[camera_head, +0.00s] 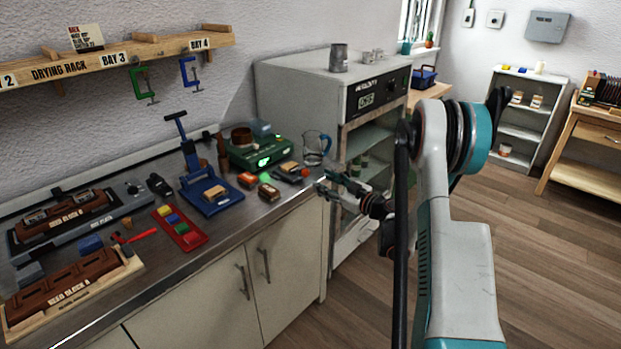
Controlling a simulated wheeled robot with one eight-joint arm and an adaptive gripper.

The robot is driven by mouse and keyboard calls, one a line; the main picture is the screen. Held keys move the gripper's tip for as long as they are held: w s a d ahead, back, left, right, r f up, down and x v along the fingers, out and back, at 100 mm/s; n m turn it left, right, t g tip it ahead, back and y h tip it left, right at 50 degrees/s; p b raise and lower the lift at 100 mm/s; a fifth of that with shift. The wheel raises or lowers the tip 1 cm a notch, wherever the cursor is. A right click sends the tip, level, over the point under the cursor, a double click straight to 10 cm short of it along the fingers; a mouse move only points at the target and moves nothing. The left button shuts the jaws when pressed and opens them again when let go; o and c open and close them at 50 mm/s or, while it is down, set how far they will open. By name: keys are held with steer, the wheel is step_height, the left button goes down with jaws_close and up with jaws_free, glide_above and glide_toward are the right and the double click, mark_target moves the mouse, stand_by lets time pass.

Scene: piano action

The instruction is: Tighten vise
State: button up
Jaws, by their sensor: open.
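No part is clearly labelled as the vise. A blue upright tool with a T-shaped top bar and a flat base (214,197) stands on the counter, with a small tan block on its base. A brown block on a wooden board (72,287) lies at the front left, with a red-handled tool (136,237) at its right end. I cannot tell which of these is the vise. My gripper (325,183) is open beside the counter's right end, right of the blue tool and apart from it. It appears empty.
The counter (170,268) also holds a red tray with coloured blocks (180,229), a green device (258,151) and a glass jug (316,147). A grey oven-like cabinet (300,95) stands behind my gripper. A drying rack with clamps (120,55) hangs above. Open floor lies right.

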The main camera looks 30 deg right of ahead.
mark_target(307, 173)
steer(key=b+x, duration=0.1)
steer(key=x, duration=0.5)
steer(key=shift+w+a+b, duration=0.1)
steer(key=shift+w+b, duration=0.2)
steer(key=shift+w, duration=0.1)
steer(key=c, duration=1.1)
